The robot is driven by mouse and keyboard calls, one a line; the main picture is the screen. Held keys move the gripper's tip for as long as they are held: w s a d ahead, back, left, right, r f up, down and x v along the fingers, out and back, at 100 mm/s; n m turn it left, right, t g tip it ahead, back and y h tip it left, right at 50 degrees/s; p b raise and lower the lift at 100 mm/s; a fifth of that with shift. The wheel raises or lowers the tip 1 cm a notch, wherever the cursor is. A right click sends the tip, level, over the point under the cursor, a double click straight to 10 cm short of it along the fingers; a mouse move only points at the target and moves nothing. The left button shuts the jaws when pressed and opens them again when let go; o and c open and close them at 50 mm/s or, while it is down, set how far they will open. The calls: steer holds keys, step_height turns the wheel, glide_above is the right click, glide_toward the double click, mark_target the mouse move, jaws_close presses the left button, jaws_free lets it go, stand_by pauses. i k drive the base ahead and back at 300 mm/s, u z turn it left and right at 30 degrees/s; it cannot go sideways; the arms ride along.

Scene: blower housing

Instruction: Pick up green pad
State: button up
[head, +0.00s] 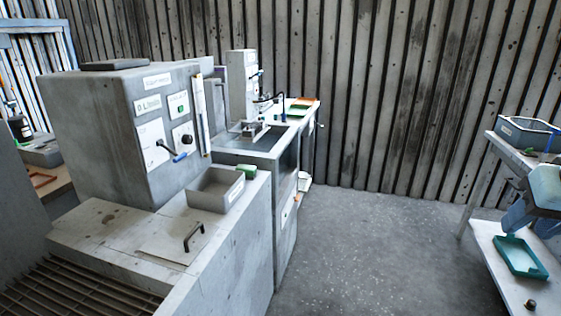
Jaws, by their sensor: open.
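A small green block (247,171), which looks like the green pad, sits on the grey cabinet top at the back right corner of an open grey tray (216,190). It is close to the tray's edge; I cannot tell whether they touch. My gripper does not show in the head view.
A tall grey control box (112,130) stands on the cabinet behind the tray. A black handle (193,236) rises from the cabinet lid in front. The floor (370,245) is clear between the cabinets and the right table (483,170), which holds a grey bin (503,129).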

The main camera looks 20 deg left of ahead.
mark_target(250, 171)
steer(key=u, duration=0.15)
steer(key=i, duration=1.05)
steer(key=u, duration=0.7)
steer(key=i, duration=0.6)
steer(key=u, duration=0.4)
steer(key=k, duration=0.9)
steer(key=u, duration=0.2)
steer(key=i, duration=0.9)
steer(key=z, duration=0.1)
